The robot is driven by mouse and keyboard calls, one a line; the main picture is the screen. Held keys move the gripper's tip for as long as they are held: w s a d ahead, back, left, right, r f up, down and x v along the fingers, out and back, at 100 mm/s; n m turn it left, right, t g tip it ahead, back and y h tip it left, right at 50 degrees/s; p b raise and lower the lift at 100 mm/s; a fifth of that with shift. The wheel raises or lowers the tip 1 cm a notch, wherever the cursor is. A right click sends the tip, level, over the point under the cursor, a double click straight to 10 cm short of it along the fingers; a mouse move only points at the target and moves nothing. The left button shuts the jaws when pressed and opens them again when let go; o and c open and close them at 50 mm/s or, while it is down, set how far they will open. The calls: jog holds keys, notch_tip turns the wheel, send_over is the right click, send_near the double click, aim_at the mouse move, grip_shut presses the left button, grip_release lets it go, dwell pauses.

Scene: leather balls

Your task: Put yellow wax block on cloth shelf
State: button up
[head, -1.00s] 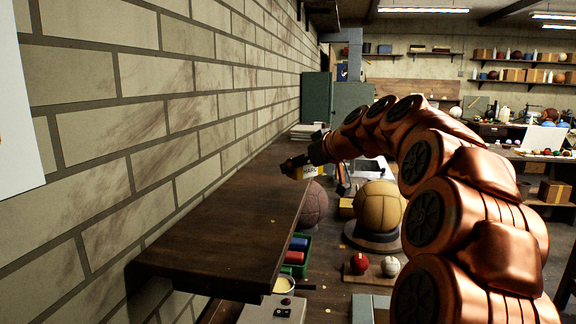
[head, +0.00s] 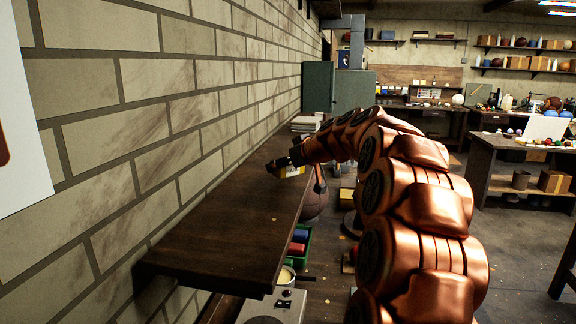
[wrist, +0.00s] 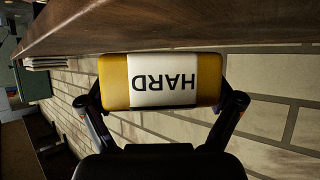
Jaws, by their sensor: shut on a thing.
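My gripper (wrist: 160,95) is shut on the yellow wax block (wrist: 114,80), with one finger at each end of it. The block has a white band that reads "HARD", upside down in the wrist view. In the head view my gripper (head: 277,167) holds the block (head: 292,172) at the far part of a dark wooden wall shelf (head: 215,225). The shelf's edge (wrist: 200,25) runs close beside the block in the wrist view. I cannot tell whether block and shelf touch. No cloth shows on the shelf.
A pile of flat things (head: 306,123) lies at the shelf's far end. Below the shelf are a brown ball (head: 315,203), a green crate (head: 303,258) of coloured blocks and a grey box (head: 272,308). The near shelf top is bare. A brick wall borders it on the left.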

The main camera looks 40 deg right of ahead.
jog(key=shift+f, duration=0.65)
jog(key=shift+f, duration=0.15)
jog(key=o, duration=1)
jog(key=shift+c, duration=0.2)
jog(key=shift+r, duration=0.2)
jog(key=b+v, duration=0.3)
jog(key=v, duration=0.9)
